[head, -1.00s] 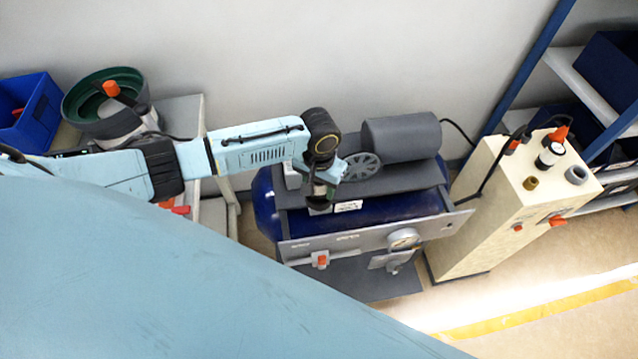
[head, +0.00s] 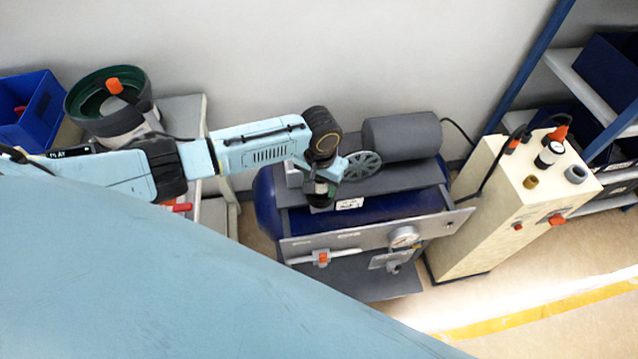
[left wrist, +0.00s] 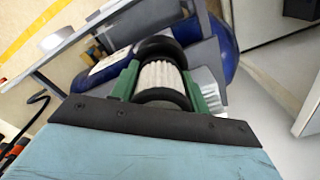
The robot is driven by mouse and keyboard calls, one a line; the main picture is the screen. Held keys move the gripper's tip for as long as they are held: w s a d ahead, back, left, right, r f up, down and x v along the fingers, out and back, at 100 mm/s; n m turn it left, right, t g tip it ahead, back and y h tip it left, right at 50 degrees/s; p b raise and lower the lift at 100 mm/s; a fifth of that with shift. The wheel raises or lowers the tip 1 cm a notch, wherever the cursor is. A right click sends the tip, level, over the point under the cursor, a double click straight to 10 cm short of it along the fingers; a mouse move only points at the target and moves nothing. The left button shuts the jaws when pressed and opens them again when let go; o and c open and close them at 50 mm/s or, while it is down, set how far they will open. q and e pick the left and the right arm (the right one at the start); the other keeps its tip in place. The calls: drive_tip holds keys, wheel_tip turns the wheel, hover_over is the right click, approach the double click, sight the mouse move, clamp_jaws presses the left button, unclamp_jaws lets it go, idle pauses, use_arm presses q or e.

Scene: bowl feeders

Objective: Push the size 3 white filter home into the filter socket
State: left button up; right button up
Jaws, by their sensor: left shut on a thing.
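The white filter (left wrist: 160,78) is pleated and white with black end rings. It sits between the green fingers of my left gripper (left wrist: 163,88) in the left wrist view. My left gripper (head: 322,190) is shut on it above the top deck of the blue compressor (head: 405,207), near the deck's left end in the head view. The gripper mostly hides the filter there. I cannot make out the filter socket or tell whether the filter touches it. The size mark is not readable. My right gripper is not in view.
A grey motor (head: 402,143) and a spoked wheel (head: 361,166) stand right of the gripper. A front panel carries a gauge (head: 404,237) and an orange-handled valve (head: 322,258). A cream cabinet (head: 500,215) is at the right, a green-lined bowl feeder (head: 107,98) at the left.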

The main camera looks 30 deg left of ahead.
use_arm(q)
drive_tip(key=shift+s+d+f, duration=0.1)
drive_tip(key=shift+s+f, duration=0.25)
drive_tip(key=shift+f, duration=0.25)
drive_tip(key=shift+s+d+f, duration=0.1)
drive_tip(key=shift+s+f, duration=0.2)
drive_tip(key=shift+f, duration=0.25)
drive_tip(key=o, duration=0.9)
drive_tip(key=shift+c, duration=0.6)
drive_tip(key=shift+w+a+r+p, duration=0.1)
drive_tip(key=shift+w+r+p, duration=0.2)
drive_tip(key=shift+r+p, duration=0.55)
drive_tip(key=shift+w+r+p, duration=0.25)
drive_tip(key=shift+r+p, duration=0.3)
drive_tip(key=shift+p, duration=0.5)
drive_tip(key=shift+r+p, duration=0.9)
drive_tip(key=shift+r, duration=0.05)
wheel_tip(320, 180, up, 3)
drive_tip(key=p, duration=0.3)
drive_tip(key=shift+f, duration=0.1)
drive_tip(key=shift+a+f, duration=0.1)
